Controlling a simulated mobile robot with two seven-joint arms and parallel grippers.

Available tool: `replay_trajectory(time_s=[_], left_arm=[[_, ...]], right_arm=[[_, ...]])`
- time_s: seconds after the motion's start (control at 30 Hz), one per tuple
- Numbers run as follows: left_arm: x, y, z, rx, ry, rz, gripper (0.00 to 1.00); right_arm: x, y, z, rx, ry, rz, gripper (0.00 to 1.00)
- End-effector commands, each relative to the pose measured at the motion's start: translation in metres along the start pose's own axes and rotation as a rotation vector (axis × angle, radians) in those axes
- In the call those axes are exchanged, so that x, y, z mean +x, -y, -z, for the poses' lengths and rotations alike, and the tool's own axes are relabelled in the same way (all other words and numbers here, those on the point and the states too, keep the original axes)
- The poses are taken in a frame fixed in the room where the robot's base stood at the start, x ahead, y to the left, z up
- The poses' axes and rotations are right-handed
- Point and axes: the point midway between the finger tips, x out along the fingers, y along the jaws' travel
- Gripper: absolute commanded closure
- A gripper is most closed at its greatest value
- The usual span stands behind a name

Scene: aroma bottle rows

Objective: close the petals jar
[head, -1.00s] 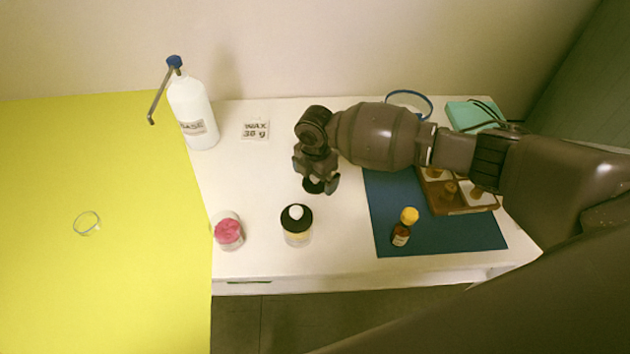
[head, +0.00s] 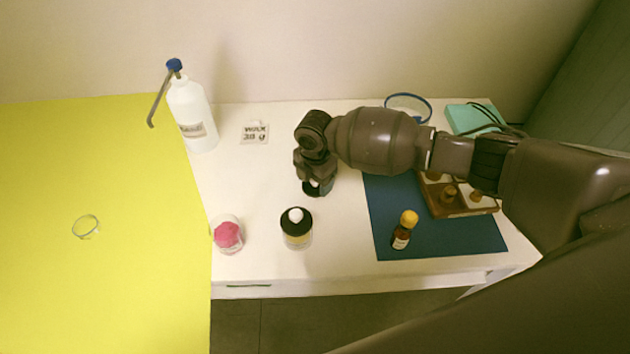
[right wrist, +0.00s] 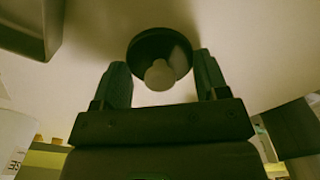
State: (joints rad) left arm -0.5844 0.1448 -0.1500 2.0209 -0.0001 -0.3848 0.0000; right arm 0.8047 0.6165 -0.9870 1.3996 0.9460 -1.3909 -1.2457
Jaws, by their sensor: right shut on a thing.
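The petals jar (head: 228,236) is a small clear jar of pink petals, open on top, near the front left of the white table. My right gripper (head: 317,184) is behind and right of it, low over the table. It is shut on a black round lid (head: 313,190), whose white knob (right wrist: 159,76) shows between the fingers in the right wrist view. The lid appears at table level; I cannot tell whether it touches the surface. My left gripper is not in view.
A jar with a black, white-knobbed lid (head: 297,228) stands right of the petals jar. A small amber bottle (head: 404,230) stands on the blue mat (head: 440,240). A white pump bottle (head: 190,115) and a wax label (head: 254,132) are behind. A clear ring (head: 86,227) lies on the yellow surface.

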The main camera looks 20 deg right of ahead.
Motion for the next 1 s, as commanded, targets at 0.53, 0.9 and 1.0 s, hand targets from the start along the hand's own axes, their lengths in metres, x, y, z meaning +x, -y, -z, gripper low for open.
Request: replay_trajectory(time_s=[0.53,0.9,1.0], left_arm=[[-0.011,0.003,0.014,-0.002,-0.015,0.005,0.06],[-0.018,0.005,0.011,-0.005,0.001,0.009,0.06],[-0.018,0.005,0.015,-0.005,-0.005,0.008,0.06]], right_arm=[[-0.107,-0.001,-0.001,-0.001,0.002,-0.007,0.55],[-0.181,0.0,-0.001,0.0,0.002,-0.003,0.55],[-0.191,-0.001,0.0,0.0,0.0,-0.002,0.55]])
